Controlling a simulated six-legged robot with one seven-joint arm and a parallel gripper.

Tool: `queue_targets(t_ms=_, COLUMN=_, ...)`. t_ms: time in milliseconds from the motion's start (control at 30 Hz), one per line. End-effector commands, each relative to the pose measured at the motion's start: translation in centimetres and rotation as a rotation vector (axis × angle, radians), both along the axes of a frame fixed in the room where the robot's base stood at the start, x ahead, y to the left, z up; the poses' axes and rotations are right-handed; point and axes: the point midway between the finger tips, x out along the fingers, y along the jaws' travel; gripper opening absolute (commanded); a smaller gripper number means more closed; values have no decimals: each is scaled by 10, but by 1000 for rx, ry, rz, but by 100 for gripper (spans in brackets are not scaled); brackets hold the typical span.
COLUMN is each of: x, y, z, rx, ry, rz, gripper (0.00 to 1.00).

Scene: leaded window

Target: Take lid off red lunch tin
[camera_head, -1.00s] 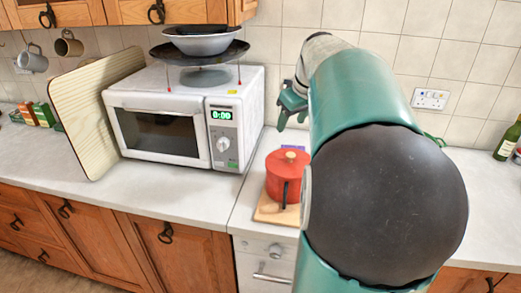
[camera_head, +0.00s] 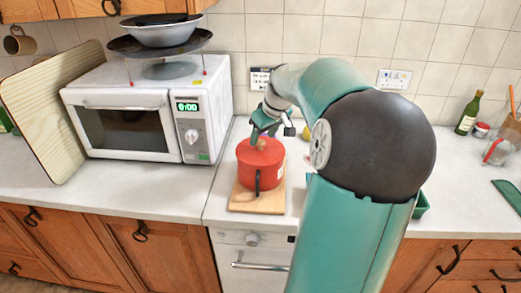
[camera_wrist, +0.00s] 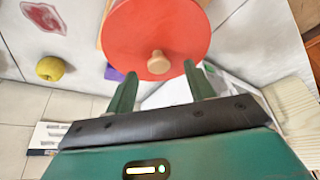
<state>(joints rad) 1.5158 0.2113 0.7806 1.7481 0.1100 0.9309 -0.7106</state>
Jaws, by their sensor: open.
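The red lunch tin (camera_head: 259,172) stands upright on a wooden board on the counter, with a dark handle on its front side. Its red lid (camera_wrist: 150,28) is on, with a pale round knob (camera_wrist: 158,62) in the middle. My gripper (camera_head: 266,127) is above the tin at its back edge. In the wrist view my gripper (camera_wrist: 158,82) is open, its two green fingers apart on either side of the knob's line. The knob shows just beyond the fingertips, with nothing held. Whether the fingers touch the lid I cannot tell.
A white microwave (camera_head: 155,112) with pans stacked on top stands close at left. The wooden board (camera_head: 243,201) lies under the tin. A yellow apple (camera_wrist: 50,68) is near the tin. A green bottle (camera_head: 468,115) stands far right.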

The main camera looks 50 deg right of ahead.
Motion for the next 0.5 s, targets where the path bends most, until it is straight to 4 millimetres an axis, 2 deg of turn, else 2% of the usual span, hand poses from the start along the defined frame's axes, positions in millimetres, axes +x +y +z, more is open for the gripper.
queue_targets(t_ms=33, x=3, y=-1, z=-9, rx=6, ry=0, rz=2, gripper=54)
queue_targets(t_ms=167, x=9, y=-3, z=-23, rx=2, ry=0, rz=2, gripper=54)
queue_targets(t_ms=433, x=11, y=-3, z=-26, rx=0, ry=-1, rz=0, gripper=54)
queue_targets(t_ms=500, x=11, y=-3, z=-26, rx=0, ry=-1, rz=0, gripper=42)
